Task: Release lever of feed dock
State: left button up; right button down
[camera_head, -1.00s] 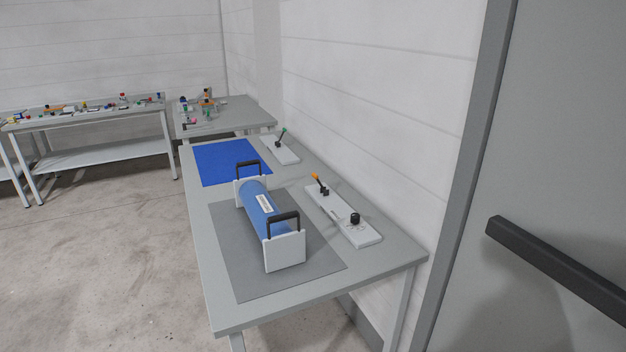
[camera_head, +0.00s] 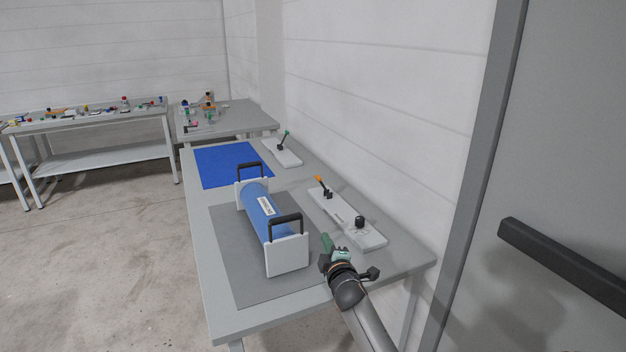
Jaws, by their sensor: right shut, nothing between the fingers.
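A white base plate (camera_head: 345,217) lies along the wall side of the table. It carries an orange-tipped lever (camera_head: 321,184) standing up at its far end and a black knob (camera_head: 360,222) at its near end. A second, smaller white plate (camera_head: 285,156) farther back carries a green-tipped lever (camera_head: 285,136), tilted. No label shows which is the feed dock. My right gripper (camera_head: 327,242) is shut and empty, over the table's near part, left of and nearer than the black knob, apart from both levers. My left gripper is out of view.
A blue roll (camera_head: 260,205) with white end plates and black handles stands on a grey mat (camera_head: 231,262), left of my right gripper. A blue mat (camera_head: 222,166) lies behind. A grey door with a dark bar (camera_head: 565,262) is at right.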

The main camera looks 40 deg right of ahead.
aim_at(318, 178)
jog(key=i+l, duration=1.05)
jog(key=k+l, duration=0.45)
jog(key=l+u, duration=0.05)
jog(key=l, duration=0.05)
